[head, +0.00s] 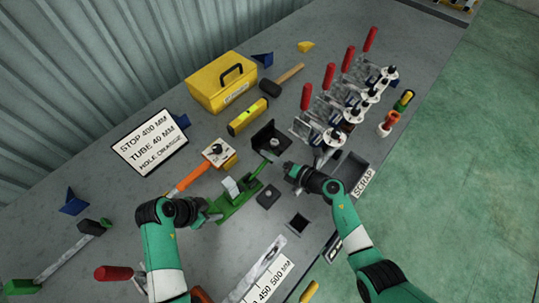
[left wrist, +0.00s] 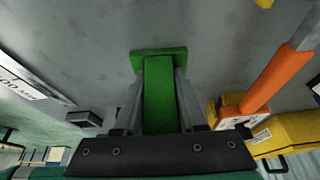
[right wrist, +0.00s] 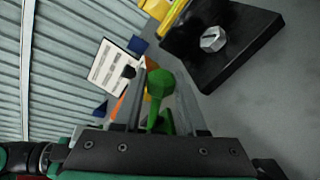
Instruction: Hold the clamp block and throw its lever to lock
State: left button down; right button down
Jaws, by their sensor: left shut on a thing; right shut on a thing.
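The green clamp block (head: 235,198) lies on the grey bench near the middle, with a pale grey piece (head: 231,186) on it. My left gripper (head: 212,210) is shut on its near left end; the left wrist view shows the green bar (left wrist: 160,100) between the two fingers. The green lever (head: 265,163) reaches up and right from the block. My right gripper (head: 286,169) is shut on it; the right wrist view shows its round green knob (right wrist: 160,82) at the fingertips. The lower lever is partly hidden by the fingers.
A black bracket with a bolt (head: 268,138) stands just behind the right gripper. An orange-handled tool (head: 190,177), a yellow level (head: 248,116) and a yellow toolbox (head: 220,84) lie further back. Several red-handled clamps (head: 329,78) and a scrap bin (head: 349,170) are to the right.

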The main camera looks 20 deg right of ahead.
jog(key=shift+f, duration=0.2)
jog(key=shift+c, duration=2.3)
grip_release()
jog(key=shift+s+d+r, duration=0.1)
jog(key=v, duration=1.2)
pick_arm(q)
jog(key=shift+c, duration=0.8)
grip_release()
